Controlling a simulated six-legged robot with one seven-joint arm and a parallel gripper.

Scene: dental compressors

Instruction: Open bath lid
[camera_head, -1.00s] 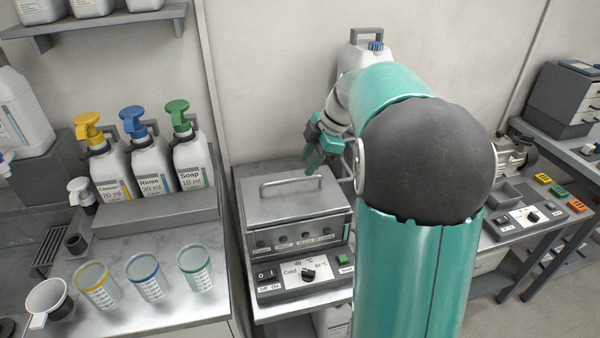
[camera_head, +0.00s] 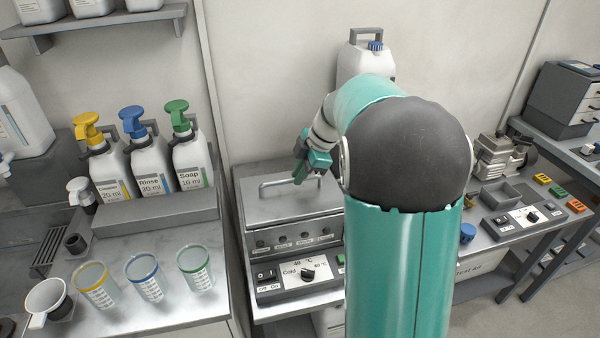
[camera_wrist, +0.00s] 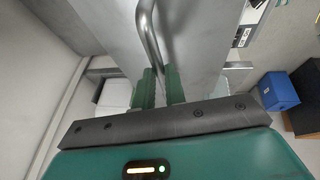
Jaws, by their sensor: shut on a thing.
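The bath is a grey metal box with a control panel (camera_head: 300,275) on its front, standing on the middle bench. Its lid (camera_head: 275,208) is down on the box and carries a bar handle (camera_head: 280,184). My gripper (camera_head: 302,180) is at the right end of that handle. In the wrist view my gripper (camera_wrist: 160,88) has its two green fingers on either side of the handle bar (camera_wrist: 151,35), shut on it. The far right part of the bath is hidden behind my arm.
Cleaner, rinse and soap bottles (camera_head: 190,160) and several measuring cups (camera_head: 195,268) stand on the left bench. A white canister (camera_head: 360,62) stands behind my arm against the wall. Another control unit (camera_head: 525,217) is on the right.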

